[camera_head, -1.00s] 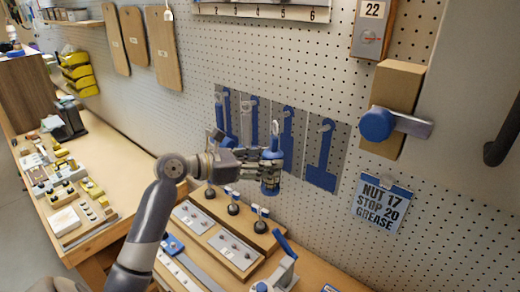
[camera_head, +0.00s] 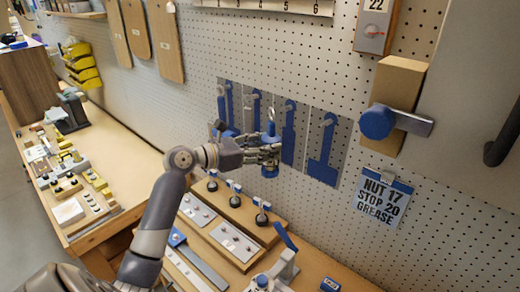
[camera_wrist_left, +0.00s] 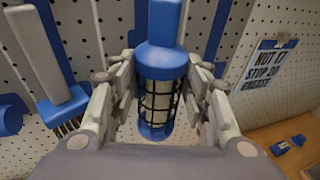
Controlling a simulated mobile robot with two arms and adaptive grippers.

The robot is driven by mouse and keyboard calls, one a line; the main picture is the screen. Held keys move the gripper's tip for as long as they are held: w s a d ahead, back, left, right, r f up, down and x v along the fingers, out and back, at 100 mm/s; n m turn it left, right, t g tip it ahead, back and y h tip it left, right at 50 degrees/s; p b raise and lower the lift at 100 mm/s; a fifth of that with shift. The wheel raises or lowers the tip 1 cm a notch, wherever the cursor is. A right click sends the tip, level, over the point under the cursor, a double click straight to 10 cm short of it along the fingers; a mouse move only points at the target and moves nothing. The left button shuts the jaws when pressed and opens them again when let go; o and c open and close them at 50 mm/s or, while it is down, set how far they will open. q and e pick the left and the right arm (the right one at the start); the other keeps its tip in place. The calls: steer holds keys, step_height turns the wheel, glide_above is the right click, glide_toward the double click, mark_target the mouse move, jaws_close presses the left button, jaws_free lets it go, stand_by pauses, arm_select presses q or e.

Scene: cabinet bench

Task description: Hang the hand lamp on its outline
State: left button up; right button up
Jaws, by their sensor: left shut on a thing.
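The hand lamp (camera_wrist_left: 158,85) has a blue handle and collar and a black wire cage around a pale tube with a blue end. My left gripper (camera_head: 268,150) is shut around it and holds it upright, handle up, in front of the pegboard. In the head view the lamp's blue lower end (camera_head: 270,171) shows below the fingers and its hook above them. Behind it are grey panels with blue outlines, including one right of the lamp (camera_head: 288,135) and a wider-footed one (camera_head: 325,152). Whether the lamp touches the board cannot be told. My right gripper is out of view.
A brush with a grey handle (camera_wrist_left: 42,50) hangs left of the lamp. Below is the bench with a wooden block holding several knobs (camera_head: 235,208) and a clamp (camera_head: 278,272). A wooden block with a blue knob (camera_head: 378,122) projects from the board at right.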

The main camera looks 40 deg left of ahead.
arm_select(q)
steer(key=shift+w+d+f, duration=0.1)
steer(key=shift+w, duration=1.7)
steer(key=shift+w+d+f, duration=0.1)
steer(key=shift+w+f, duration=0.2)
steer(key=shift+w, duration=0.25)
steer(key=o, duration=1.3)
steer(key=shift+o, duration=0.3)
